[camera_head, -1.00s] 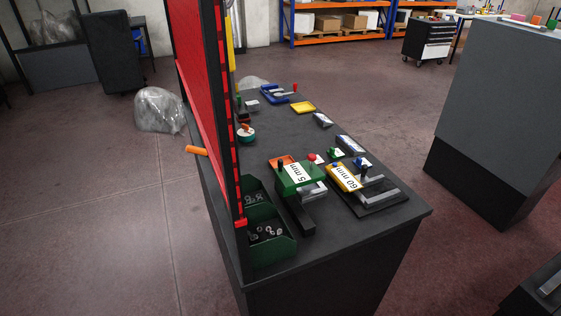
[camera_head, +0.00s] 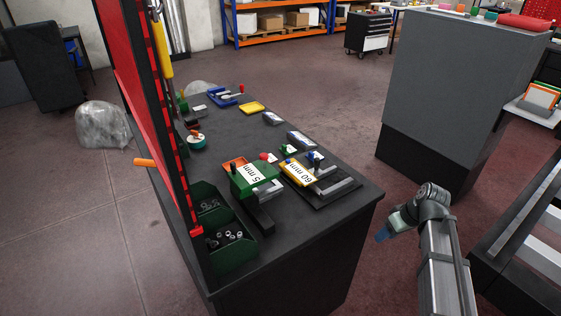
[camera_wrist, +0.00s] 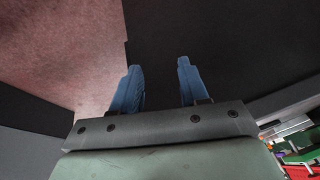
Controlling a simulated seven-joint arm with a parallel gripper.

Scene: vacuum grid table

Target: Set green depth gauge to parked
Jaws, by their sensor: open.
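The green depth gauge (camera_head: 249,179) stands near the front of the dark table (camera_head: 286,250) in the head view, with a white label reading "5 mm" and a dark bar extending toward the front. Its exact setting is too small to tell. My gripper (camera_head: 381,236) is right of the table's front corner, well apart from the gauge. In the wrist view my gripper (camera_wrist: 158,66) has its two blue fingers apart with nothing between them. The gauge cannot be made out there with certainty.
A yellow gauge (camera_head: 298,173) labelled "60 mm" sits right of the green one. Green bins (camera_head: 229,239) with small metal parts stand to its left, beside a red panel (camera_head: 135,90). A red knob (camera_head: 265,157) is close behind. A tall grey cabinet (camera_head: 450,90) stands at right.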

